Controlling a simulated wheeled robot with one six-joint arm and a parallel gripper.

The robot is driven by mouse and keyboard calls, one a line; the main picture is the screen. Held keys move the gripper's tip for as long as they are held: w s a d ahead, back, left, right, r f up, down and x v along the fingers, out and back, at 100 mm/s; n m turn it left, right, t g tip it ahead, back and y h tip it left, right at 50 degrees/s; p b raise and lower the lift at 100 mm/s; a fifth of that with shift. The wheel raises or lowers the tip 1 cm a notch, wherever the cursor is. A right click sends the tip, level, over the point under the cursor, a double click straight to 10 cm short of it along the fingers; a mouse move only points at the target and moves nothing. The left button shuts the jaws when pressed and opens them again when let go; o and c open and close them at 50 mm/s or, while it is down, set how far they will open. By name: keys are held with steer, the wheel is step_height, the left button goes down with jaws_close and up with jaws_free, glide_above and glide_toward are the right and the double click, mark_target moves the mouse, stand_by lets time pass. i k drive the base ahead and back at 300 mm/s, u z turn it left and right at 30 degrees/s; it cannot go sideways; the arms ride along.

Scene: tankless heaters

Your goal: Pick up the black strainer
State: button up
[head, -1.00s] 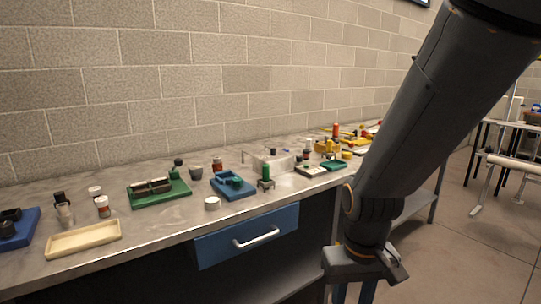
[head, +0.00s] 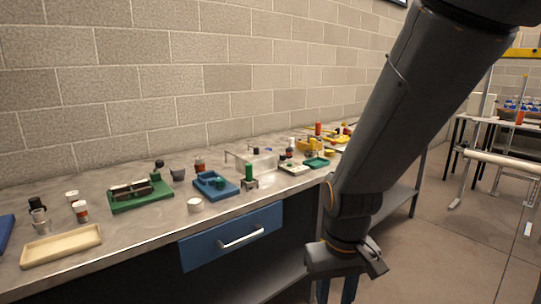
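I cannot pick out the black strainer for certain. A small dark cup (head: 178,174) stands on the bench behind the blue tray, and a small black-topped item (head: 37,204) stands at the far left. Both are too small to tell their shape. My gripper (head: 337,290) hangs at the lower right, in front of the bench and below its top, well away from both. Its two blue fingers look apart with nothing seen between them. The bottom picture edge cuts off their tips.
The bench (head: 120,236) also holds a cream tray (head: 62,246), a green tray (head: 142,196), a blue tray (head: 214,187), a white round piece (head: 195,205) and small bottles. A blue drawer (head: 232,237) sits below. Open floor (head: 440,240) lies to the right.

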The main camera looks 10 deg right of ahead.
mark_target(289, 151)
steer(key=z, duration=0.8)
steer(key=i, duration=0.9)
steer(key=z, duration=0.65)
steer(key=i, duration=0.7)
steer(key=u, duration=0.9)
steer(key=i, duration=0.65)
steer(key=u, duration=0.7)
